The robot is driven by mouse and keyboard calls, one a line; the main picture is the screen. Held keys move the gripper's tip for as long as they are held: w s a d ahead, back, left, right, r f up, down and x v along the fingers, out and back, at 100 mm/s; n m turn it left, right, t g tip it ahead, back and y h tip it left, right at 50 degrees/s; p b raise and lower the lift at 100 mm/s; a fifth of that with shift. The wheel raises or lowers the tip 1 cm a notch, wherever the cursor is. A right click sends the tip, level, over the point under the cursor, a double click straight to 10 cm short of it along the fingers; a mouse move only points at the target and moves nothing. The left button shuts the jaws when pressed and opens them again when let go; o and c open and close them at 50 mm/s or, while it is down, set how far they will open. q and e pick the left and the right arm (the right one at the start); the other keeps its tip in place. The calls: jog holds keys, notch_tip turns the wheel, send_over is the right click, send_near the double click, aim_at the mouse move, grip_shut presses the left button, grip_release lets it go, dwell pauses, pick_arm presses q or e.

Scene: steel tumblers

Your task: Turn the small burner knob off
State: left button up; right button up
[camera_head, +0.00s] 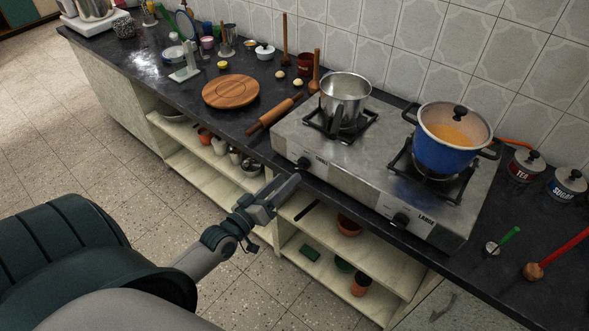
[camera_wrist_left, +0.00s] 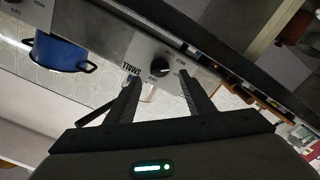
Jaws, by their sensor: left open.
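The small burner knob (camera_head: 302,163) is a black knob on the left part of the stove's front panel, beside the SMALL label. In the left wrist view the knob (camera_wrist_left: 161,68) shows between and just beyond the two fingertips, with a printed scale around it. My left gripper (camera_head: 291,184) is open and empty, in front of and slightly below the knob, apparently apart from it. Its dark fingers (camera_wrist_left: 159,80) point at the panel in the left wrist view. The steel stove (camera_head: 375,165) stands on the counter. My right gripper is not in view.
A steel saucepan (camera_head: 346,92) sits on the left burner, its handle pointing toward the front. A blue pot (camera_head: 440,150) with a tilted lid stands on the right burner. The large burner knob (camera_head: 400,219) is farther right. A rolling pin (camera_head: 274,113) lies left of the stove.

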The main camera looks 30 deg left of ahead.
aim_at(299, 168)
pick_arm(q)
jog(key=shift+w+d+p, duration=0.2)
jog(key=shift+w+p, duration=0.2)
jog(key=shift+w, duration=2.05)
